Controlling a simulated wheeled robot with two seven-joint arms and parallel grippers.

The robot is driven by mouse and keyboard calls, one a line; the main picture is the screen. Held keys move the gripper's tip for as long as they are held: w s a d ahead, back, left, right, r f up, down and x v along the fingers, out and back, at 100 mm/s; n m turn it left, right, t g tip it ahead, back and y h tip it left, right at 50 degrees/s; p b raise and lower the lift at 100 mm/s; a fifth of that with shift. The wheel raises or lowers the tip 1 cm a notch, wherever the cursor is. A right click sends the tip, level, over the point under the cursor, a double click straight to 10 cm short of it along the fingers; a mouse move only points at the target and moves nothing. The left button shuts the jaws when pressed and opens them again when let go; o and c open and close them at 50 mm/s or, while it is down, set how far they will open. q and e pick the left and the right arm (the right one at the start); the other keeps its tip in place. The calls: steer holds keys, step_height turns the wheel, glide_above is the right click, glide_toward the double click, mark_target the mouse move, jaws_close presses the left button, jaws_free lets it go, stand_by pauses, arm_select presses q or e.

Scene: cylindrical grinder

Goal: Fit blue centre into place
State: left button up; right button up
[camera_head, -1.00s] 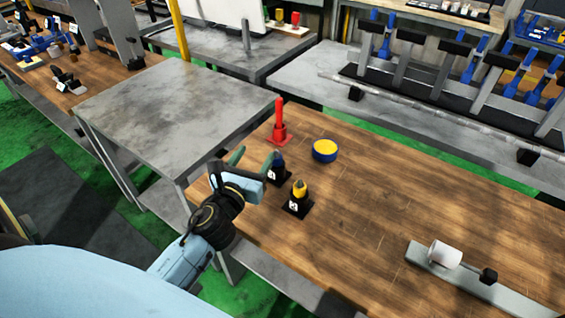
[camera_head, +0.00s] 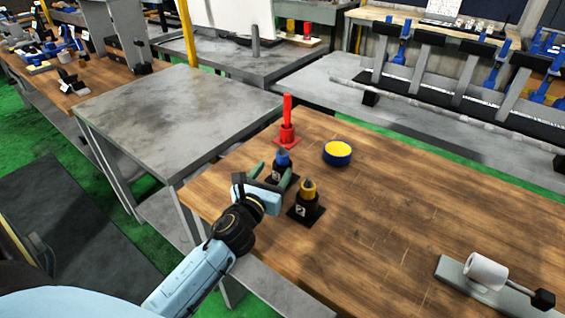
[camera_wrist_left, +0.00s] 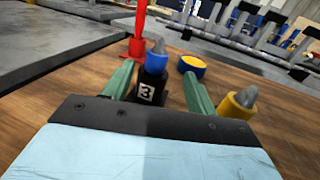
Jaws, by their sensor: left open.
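The blue centre (camera_head: 283,158) stands upright in a black holder (camera_head: 277,175) with a white number label, near the left edge of the wooden table. It also shows in the left wrist view (camera_wrist_left: 156,62), with its grey tip pointing up and the label reading 3. My left gripper (camera_head: 271,170) is open, with its green fingers on either side of the blue centre and its holder. In the left wrist view the fingers (camera_wrist_left: 158,88) stand apart from it, with visible gaps. My right gripper is not in view.
A yellow centre (camera_head: 308,189) stands in a second black holder close to the right finger. A red stand (camera_head: 287,130) is behind the blue centre, and a blue-and-yellow round container (camera_head: 337,153) is to its right. A white cylinder (camera_head: 486,271) lies at the front right. The middle of the table is clear.

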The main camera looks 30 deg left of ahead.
mark_target(280, 159)
arm_select(q)
steer(key=w, duration=0.2)
steer(key=w+a, duration=0.1)
steer(key=w, duration=0.5)
steer(key=shift+a+f+b, duration=0.2)
steer(key=shift+a+b, duration=0.2)
steer(key=shift+c, duration=0.4)
jaws_close()
